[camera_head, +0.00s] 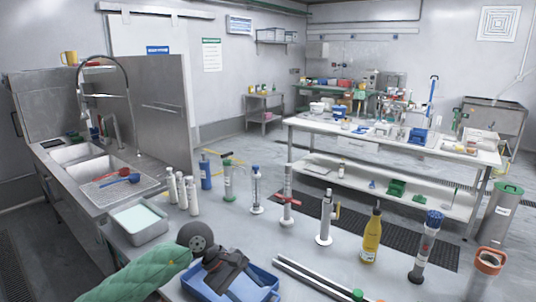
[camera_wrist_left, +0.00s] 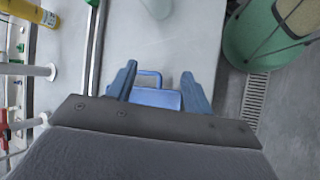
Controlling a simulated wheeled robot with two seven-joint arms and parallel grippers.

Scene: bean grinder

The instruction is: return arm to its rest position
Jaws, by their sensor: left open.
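My left arm comes in from the lower left of the head view in a green quilted sleeve. Its dark left gripper (camera_head: 230,268) is over a blue tray (camera_head: 272,294) at the table's near edge. In the left wrist view the two blue-grey fingers of the left gripper (camera_wrist_left: 158,74) stand apart. A blue piece with a loop handle (camera_wrist_left: 154,98) shows between them, and I cannot tell whether they touch it. No held object is visible. My right gripper is not in view.
On the grey table (camera_head: 300,258) stand white bottles (camera_head: 182,192), a yellow bottle (camera_head: 372,236), a dark blue-topped cylinder (camera_head: 425,248) and several upright stands. A grey pan (camera_head: 138,222) is at left. Long rods (camera_head: 318,282) lie right of the tray. A green bin (camera_wrist_left: 262,38) shows in the wrist view.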

